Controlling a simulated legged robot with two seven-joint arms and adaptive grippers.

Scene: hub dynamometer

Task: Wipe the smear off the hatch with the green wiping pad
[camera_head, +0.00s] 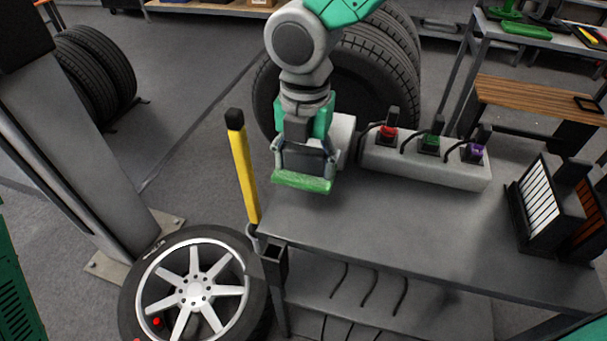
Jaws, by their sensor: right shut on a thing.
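My right gripper (304,166) hangs over the back left part of the grey workbench, its arm coming in from the top. It is shut on the green wiping pad (302,182), a flat bright green strip held level across the fingertips. I cannot tell whether the pad touches the bench top or is a little above it. A white box-like thing (344,138) stands partly hidden behind the gripper. I cannot make out the hatch or a smear for certain. My left gripper is not in view.
A socket strip (425,164) with red, green and purple plugs lies along the back of the workbench (400,225). Black-framed panels (538,205) stand at right. A yellow-handled bar (243,168) rises at the left corner. A wheel (196,288) lies below left. The bench middle is clear.

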